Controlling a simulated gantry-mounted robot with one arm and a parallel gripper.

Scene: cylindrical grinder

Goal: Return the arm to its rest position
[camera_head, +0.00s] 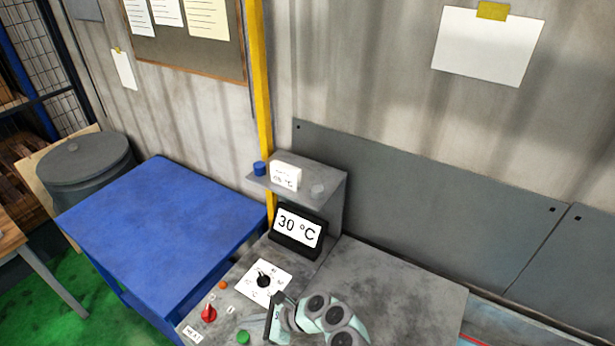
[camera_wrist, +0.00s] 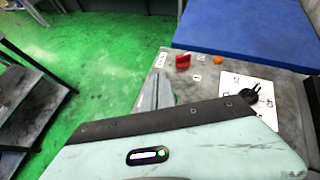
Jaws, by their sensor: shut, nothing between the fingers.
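My gripper (camera_wrist: 155,92) shows its grey fingers in the wrist view, beyond the mint and black body of my wrist. The fingers are together, with nothing between them. In the head view my mint arm is at the bottom, over the grey machine top, and its end is beside the white dial plate. The control panel (camera_wrist: 205,88) lies to the right of the fingers in the wrist view. The fingertips appear apart from the controls.
The panel carries a red switch (camera_head: 209,314), a black knob (camera_head: 264,281), an orange light (camera_head: 223,285) and a green button (camera_head: 243,337). A display (camera_head: 298,231) reads 30 °C below a small shelf (camera_head: 326,178). A blue table (camera_head: 160,215) stands left. Green floor (camera_wrist: 105,55) is open.

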